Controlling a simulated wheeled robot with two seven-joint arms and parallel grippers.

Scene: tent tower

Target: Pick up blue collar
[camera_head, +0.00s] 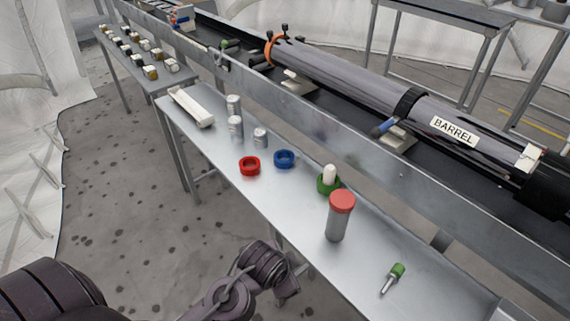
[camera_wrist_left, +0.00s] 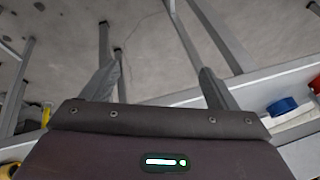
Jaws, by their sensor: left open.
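The blue collar (camera_head: 284,159) is a short ring lying on the metal bench, just right of a red collar (camera_head: 249,166). Nothing touches it in the head view. My left arm comes in at the bottom of the head view, beside the bench's near edge and well short of the collar; its fingers are not clear there. In the left wrist view my left gripper (camera_wrist_left: 160,84) is open and empty, with floor and metal legs beyond the fingers. A blue round thing (camera_wrist_left: 282,106) shows at that view's right; I cannot tell if it is the collar. My right gripper is not in view.
A rail with the long barrel (camera_head: 350,80) runs behind.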

